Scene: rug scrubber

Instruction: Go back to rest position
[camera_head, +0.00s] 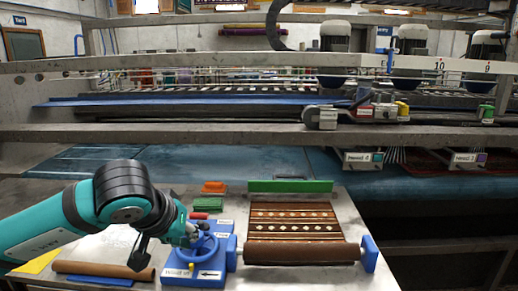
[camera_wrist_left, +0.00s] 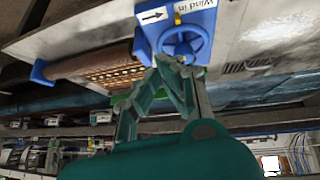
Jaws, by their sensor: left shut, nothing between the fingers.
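My left arm comes in from the left in the head view, teal with black joints. Its left gripper (camera_head: 190,236) is at the blue hand wheel (camera_head: 204,252), at the wheel's upper left. In the left wrist view the gripper's fingers (camera_wrist_left: 172,66) come together with nothing between them, close to the rim of the wheel (camera_wrist_left: 186,36). Whether they touch the rim cannot be told. The wheel sits on a blue base with an arrow label and the words "Wind in". My right gripper is not in either view.
A patterned brown rug (camera_head: 292,218) lies partly wound on a roller (camera_head: 300,253) beside the wheel. Green, red and orange blocks (camera_head: 213,187) lie behind the wheel. A brown tube (camera_head: 104,270) lies at the front left. Grey rails of a large machine (camera_head: 300,134) cross behind the table.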

